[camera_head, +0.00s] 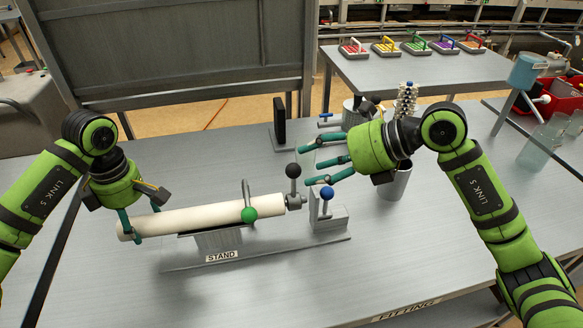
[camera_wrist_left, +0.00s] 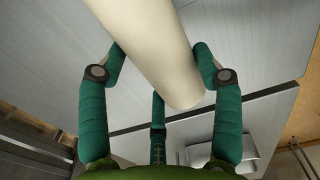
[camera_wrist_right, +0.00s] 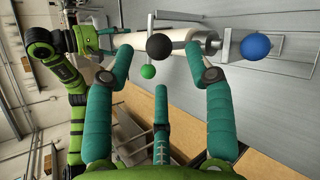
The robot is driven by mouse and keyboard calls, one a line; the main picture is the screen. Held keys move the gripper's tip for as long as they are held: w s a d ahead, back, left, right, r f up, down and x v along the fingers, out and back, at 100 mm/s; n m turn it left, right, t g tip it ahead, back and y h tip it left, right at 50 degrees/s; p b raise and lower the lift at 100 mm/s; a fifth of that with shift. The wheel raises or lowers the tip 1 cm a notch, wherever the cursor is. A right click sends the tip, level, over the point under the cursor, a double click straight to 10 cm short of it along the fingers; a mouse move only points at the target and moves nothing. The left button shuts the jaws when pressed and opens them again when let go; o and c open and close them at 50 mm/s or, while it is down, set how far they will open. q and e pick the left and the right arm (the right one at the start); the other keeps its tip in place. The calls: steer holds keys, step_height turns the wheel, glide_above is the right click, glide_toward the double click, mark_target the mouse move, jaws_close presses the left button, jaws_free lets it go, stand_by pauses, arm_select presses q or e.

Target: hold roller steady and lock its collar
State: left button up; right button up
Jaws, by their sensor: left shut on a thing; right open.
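The cream roller (camera_head: 190,219) lies nearly level on the stand (camera_head: 218,243), tilted slightly up to the right in the head view. My left gripper (camera_head: 133,228) is shut around its left end; the left wrist view shows the roller (camera_wrist_left: 155,45) between the teal fingers (camera_wrist_left: 158,75). A grey collar (camera_head: 294,203) with a black-knobbed lever (camera_head: 293,171) is at the roller's right end. A green-knobbed lever (camera_head: 249,214) crosses the roller. A blue-knobbed lever (camera_head: 326,193) stands on the right block. My right gripper (camera_head: 317,162) is open and empty, above and right of the black knob.
A metal cup (camera_head: 395,181) stands below my right wrist. A dark upright plate (camera_head: 279,121) on a bracket is behind the roller. A back table (camera_head: 350,75) carries several coloured trays. A glass jar (camera_head: 543,139) is at far right.

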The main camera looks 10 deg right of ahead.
arm_select(q)
steer(key=shift+s+f, duration=0.15)
steer(key=shift+f, duration=0.1)
arm_select(e)
steer(key=v, duration=0.6)
arm_select(q)
steer(key=o, duration=1.6)
steer(key=shift+o, duration=0.2)
steer(key=shift+r, duration=0.1)
steer(key=shift+r, duration=0.15)
